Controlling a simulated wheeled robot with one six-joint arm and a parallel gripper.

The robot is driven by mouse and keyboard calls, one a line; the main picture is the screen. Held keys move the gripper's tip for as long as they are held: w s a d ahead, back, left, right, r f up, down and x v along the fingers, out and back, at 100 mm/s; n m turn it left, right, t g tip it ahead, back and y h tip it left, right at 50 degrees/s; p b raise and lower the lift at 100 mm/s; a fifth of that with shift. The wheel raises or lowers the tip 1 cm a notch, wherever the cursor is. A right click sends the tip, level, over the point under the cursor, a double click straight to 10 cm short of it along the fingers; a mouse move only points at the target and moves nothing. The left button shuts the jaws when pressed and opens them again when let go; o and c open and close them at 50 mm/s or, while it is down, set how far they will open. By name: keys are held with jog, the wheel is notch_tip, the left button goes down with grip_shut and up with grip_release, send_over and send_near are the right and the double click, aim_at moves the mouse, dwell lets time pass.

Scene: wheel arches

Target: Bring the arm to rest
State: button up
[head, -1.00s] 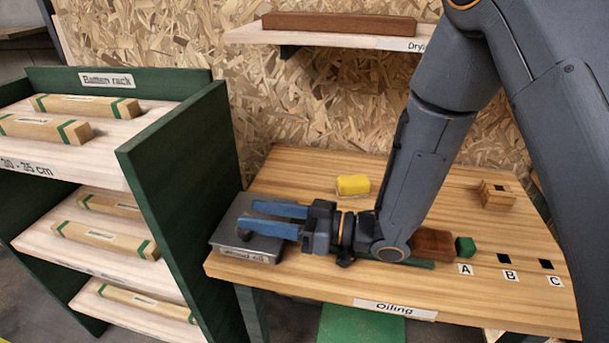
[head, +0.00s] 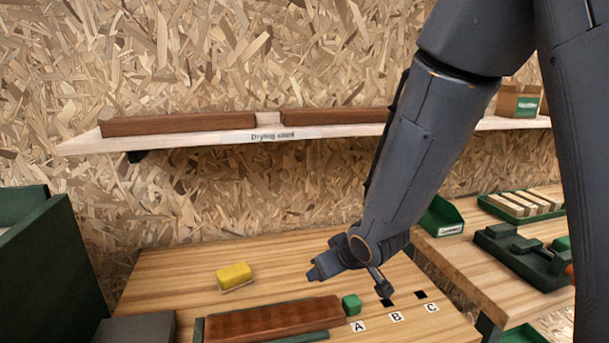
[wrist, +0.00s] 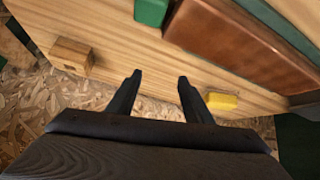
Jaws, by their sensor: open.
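My gripper (wrist: 159,78) is open and empty in the wrist view, with its two dark fingers apart above the light wood bench. In the head view my arm (head: 425,150) comes down from the upper right, and its wrist hangs over the Oiling bench. A brown oiled batten (head: 275,319) lies at the front of the bench, below and left of the wrist. It also shows at the upper right of the wrist view (wrist: 230,45). A green block (head: 351,304) sits at its right end, near label A.
A yellow sponge (head: 233,275) lies left of my wrist. The drying shelf (head: 210,138) holds brown battens on the back wall. A small wooden block (wrist: 72,56) stands left of the fingers. Green trays (head: 520,205) stand on the right-hand bench.

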jog(key=s+d, duration=0.1)
jog(key=d, duration=0.1)
jog(key=d+m+h, duration=0.1)
jog(key=d, duration=0.1)
jog(key=s+d+m, duration=0.1)
jog(key=d, duration=0.1)
jog(key=shift+s+d+r+g+h, duration=0.1)
jog(key=shift+s+r+g+h, duration=0.1)
jog(key=shift+s+g+h, duration=0.15)
jog(key=s+d+m+g, duration=0.1)
jog(key=s+d, duration=0.1)
jog(key=d, duration=0.1)
jog(key=s+d+m+g+h, duration=0.1)
jog(key=s+d, duration=0.2)
jog(key=shift+s+r+h, duration=0.1)
jog(key=shift+s+h, duration=0.15)
jog(key=shift+s, duration=0.1)
jog(key=s+d+f+m+g, duration=0.1)
jog(key=s+g, duration=0.3)
jog(key=s, duration=0.6)
jog(key=shift+s+d+m, duration=0.25)
jog(key=shift+d+m, duration=0.35)
jog(key=shift+f, duration=0.1)
